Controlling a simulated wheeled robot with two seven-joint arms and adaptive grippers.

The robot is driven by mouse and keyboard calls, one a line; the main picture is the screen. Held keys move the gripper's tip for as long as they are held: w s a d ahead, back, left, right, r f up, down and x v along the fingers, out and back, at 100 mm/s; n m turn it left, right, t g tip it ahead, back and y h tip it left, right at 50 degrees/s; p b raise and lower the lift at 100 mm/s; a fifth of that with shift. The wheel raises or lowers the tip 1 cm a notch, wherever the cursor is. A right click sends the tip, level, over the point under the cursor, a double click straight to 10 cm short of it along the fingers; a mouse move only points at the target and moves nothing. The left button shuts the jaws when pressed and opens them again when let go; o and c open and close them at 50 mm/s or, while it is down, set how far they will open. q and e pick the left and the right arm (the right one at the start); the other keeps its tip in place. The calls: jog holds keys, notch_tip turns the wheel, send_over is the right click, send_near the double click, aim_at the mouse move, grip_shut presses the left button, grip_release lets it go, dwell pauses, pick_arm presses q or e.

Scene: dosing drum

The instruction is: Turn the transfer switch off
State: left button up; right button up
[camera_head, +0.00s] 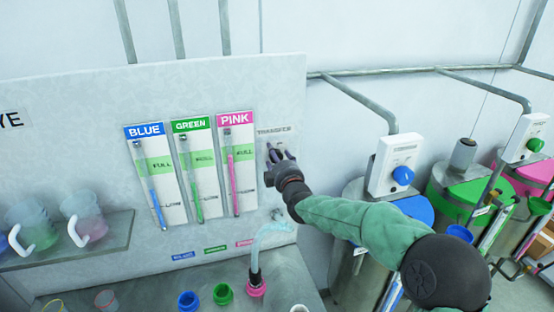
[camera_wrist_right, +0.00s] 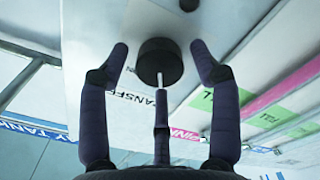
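The transfer switch shows in the right wrist view as a round black knob (camera_wrist_right: 159,64) on a pale panel, with a thin light line running from it toward the middle finger. The label TRANSFER (camera_head: 274,130) is above it in the head view. My right gripper (camera_head: 277,152) is at the panel just below this label and hides most of the switch there. In the wrist view my right gripper (camera_wrist_right: 160,50) has its fingers spread, one on each side of the knob, with visible gaps. The middle finger is below the knob. My left gripper is not in view.
Blue, green and pink level gauges (camera_head: 235,165) are left of my right gripper on the panel (camera_head: 85,100). A shelf with jugs (camera_head: 85,218) is at far left. A clear hose (camera_head: 270,232) hangs below. Drums with blue-knobbed and green-knobbed boxes (camera_head: 395,165) stand at right.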

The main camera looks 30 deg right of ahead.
jog(key=shift+f, duration=0.25)
jog(key=v, duration=1.2)
jog(key=shift+r, duration=0.2)
